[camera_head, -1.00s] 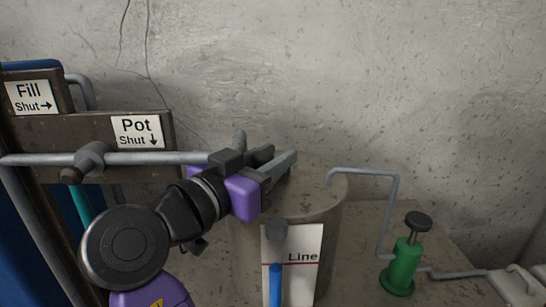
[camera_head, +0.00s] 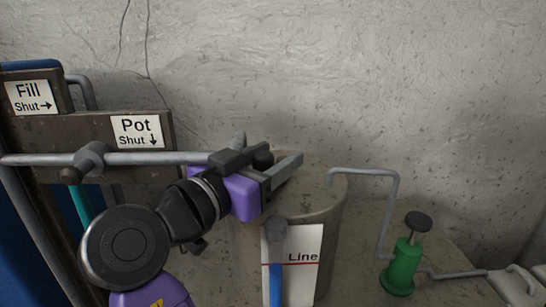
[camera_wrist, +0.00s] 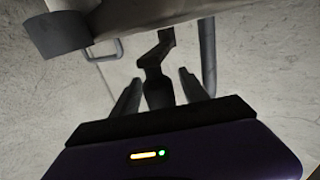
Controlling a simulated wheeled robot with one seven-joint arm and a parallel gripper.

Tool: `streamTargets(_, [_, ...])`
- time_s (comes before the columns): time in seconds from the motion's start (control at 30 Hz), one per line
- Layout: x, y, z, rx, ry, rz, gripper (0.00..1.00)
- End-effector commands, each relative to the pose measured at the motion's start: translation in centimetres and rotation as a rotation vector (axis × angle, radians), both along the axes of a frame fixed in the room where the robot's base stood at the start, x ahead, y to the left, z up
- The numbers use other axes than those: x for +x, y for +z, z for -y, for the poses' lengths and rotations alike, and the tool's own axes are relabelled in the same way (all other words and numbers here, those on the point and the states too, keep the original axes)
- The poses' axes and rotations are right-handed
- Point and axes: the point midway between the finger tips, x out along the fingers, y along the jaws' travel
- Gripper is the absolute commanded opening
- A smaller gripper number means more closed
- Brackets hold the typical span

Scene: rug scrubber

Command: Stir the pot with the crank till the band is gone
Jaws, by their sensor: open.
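The grey pot (camera_head: 325,225) stands in the middle of the head view, with my gripper (camera_head: 270,157) over its top. My gripper is open. The crank's dark handle (camera_head: 263,158) shows between the fingers. In the wrist view the dark crank handle (camera_wrist: 157,90) also stands between the two spread fingers, with a gap on either side. A gauge tube (camera_head: 275,280) with blue in its lower part stands before the pot, beside a white "Line" card (camera_head: 305,265) with a red line. I cannot make out a band; the pot's inside is hidden.
At left are a "Fill" sign (camera_head: 30,97) and a "Pot" sign (camera_head: 137,131), with a grey pipe and valve (camera_head: 90,160). At right a bent pipe (camera_head: 390,205) runs from the pot's rim past a green pump (camera_head: 403,268). The wall is behind.

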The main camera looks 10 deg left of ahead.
Motion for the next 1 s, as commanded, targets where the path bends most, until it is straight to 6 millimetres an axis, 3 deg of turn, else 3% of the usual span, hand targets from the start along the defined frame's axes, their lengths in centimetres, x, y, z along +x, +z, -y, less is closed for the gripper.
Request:
streamTargets(0.5, [-6.3,-0.1,-2.6,0.001,0.003,0.0,0.52])
streamTargets(0.9, [-7.2,0.0,-2.9,0.0,0.001,0.0,0.52])
streamTargets(1.0, [-7.2,-0.1,-2.9,-0.001,0.001,0.0,0.32])
